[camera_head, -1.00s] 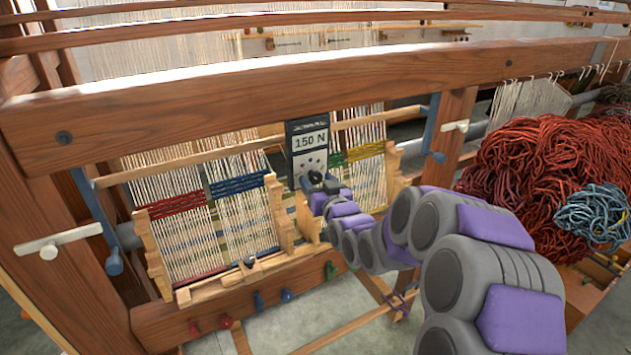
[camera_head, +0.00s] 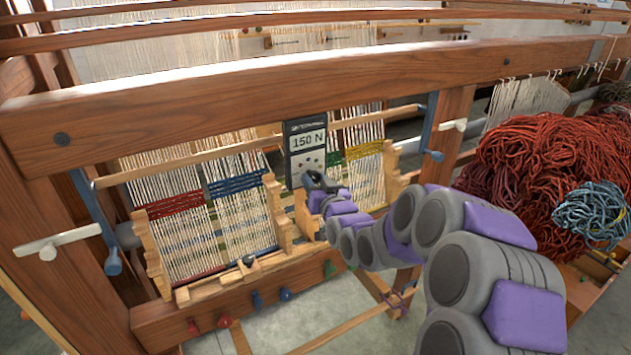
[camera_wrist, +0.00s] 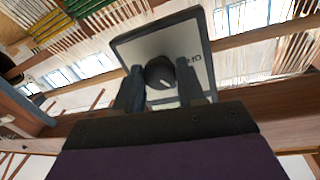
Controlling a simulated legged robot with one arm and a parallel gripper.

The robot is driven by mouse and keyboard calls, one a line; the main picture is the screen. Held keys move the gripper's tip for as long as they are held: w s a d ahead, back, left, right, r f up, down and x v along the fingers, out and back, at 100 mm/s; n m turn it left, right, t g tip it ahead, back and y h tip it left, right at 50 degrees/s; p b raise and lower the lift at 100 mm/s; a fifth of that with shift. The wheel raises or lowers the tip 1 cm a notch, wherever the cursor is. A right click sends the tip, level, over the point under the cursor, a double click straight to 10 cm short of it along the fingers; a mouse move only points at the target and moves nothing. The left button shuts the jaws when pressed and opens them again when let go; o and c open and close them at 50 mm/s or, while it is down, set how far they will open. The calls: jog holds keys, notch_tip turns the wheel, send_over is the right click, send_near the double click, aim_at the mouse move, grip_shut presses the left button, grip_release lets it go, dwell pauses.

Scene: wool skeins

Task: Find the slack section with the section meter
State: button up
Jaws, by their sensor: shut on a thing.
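The section meter (camera_head: 305,163) is a dark, upright box with a pale face whose display reads 150 N. It stands against the warp between the blue-banded section (camera_head: 237,187) and the green-banded section (camera_head: 334,160). A red-banded section (camera_head: 172,206) lies to the left and a yellow-banded one (camera_head: 365,151) to the right. My gripper (camera_head: 318,182) is at the lower front of the meter. In the wrist view its two fingers (camera_wrist: 160,85) are closed around a round dark knob (camera_wrist: 160,70) on the meter. Which threads the meter touches is hidden.
A thick wooden beam (camera_head: 300,85) crosses just above the meter. Notched wooden posts (camera_head: 277,212) stand beside the sections. Coloured pegs (camera_head: 286,294) line the lower rail. A heap of red wool (camera_head: 535,185) with a blue-grey skein (camera_head: 592,215) lies at the right.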

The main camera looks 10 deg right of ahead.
jog(key=m+p, duration=0.1)
jog(key=m, duration=0.2)
jog(key=shift+r+m+g, duration=0.1)
jog(key=shift+m+g, duration=0.2)
jog(key=shift+m+y, duration=0.3)
jog(key=shift+m, duration=1)
jog(key=o, duration=1)
jog(key=shift+d, duration=0.15)
jog(key=shift+o, duration=0.2)
jog(key=b+v, duration=1.1)
jog(key=v, duration=0.6)
jog(key=shift+r, duration=0.2)
